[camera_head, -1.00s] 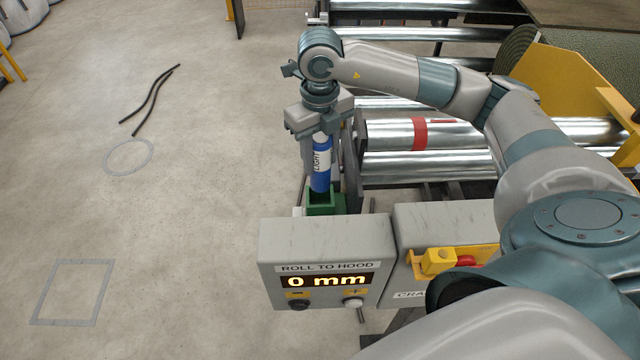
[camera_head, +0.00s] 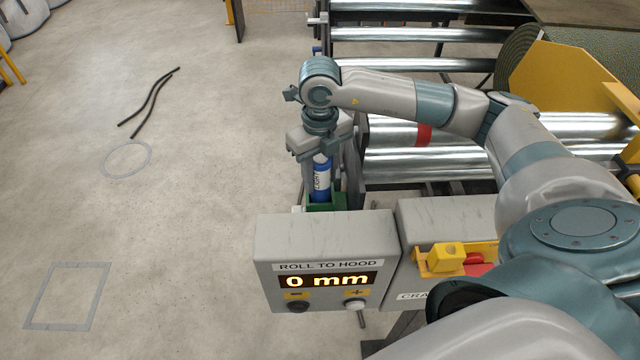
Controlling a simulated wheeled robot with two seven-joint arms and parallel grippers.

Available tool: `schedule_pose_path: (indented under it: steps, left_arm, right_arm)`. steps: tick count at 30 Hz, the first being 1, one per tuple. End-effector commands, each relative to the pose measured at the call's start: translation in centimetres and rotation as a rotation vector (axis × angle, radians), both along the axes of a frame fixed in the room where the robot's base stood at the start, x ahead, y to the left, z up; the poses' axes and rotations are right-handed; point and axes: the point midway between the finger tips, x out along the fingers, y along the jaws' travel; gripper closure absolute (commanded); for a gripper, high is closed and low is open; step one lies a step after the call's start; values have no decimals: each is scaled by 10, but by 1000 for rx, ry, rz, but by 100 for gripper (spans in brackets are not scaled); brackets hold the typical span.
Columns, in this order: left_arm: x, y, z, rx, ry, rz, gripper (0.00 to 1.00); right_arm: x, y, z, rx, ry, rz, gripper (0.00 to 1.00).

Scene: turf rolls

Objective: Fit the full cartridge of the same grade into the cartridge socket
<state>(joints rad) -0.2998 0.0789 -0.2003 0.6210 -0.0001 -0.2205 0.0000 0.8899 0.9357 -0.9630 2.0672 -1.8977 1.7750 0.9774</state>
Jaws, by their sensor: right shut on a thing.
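A blue cartridge (camera_head: 321,184) with a white label stands upright in the head view, behind the grey display box. The lettering on the label is too small and partly covered to read surely. My right gripper (camera_head: 320,152) points down and is shut on the cartridge's upper end. The cartridge's lower end is down at the green socket (camera_head: 341,202), and its bottom is hidden by the socket and the box. I cannot tell how deep it sits. My left gripper is not in view.
The grey box (camera_head: 382,237) reads "ROLL TO HOOD 0 mm" and stands close in front of the socket. A yellow and red control (camera_head: 447,258) sits to its right. Metal rollers (camera_head: 450,162) lie behind. The floor at left is mostly clear, with two dark strips (camera_head: 150,100).

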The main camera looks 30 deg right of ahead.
Motion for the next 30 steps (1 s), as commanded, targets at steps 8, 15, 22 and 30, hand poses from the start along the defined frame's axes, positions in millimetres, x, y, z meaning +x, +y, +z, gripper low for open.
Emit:
schedule_pose_path:
  steps: [8,15,22,30]
  left_arm:
    - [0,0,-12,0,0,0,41]
    - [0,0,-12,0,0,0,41]
    - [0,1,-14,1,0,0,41]
    - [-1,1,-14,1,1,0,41]
  right_arm:
    - [1,0,-23,1,-3,0,99]
    - [1,0,-22,1,-2,0,99]
    - [0,0,-25,0,-1,0,44]
    - [0,0,-25,0,-1,0,44]
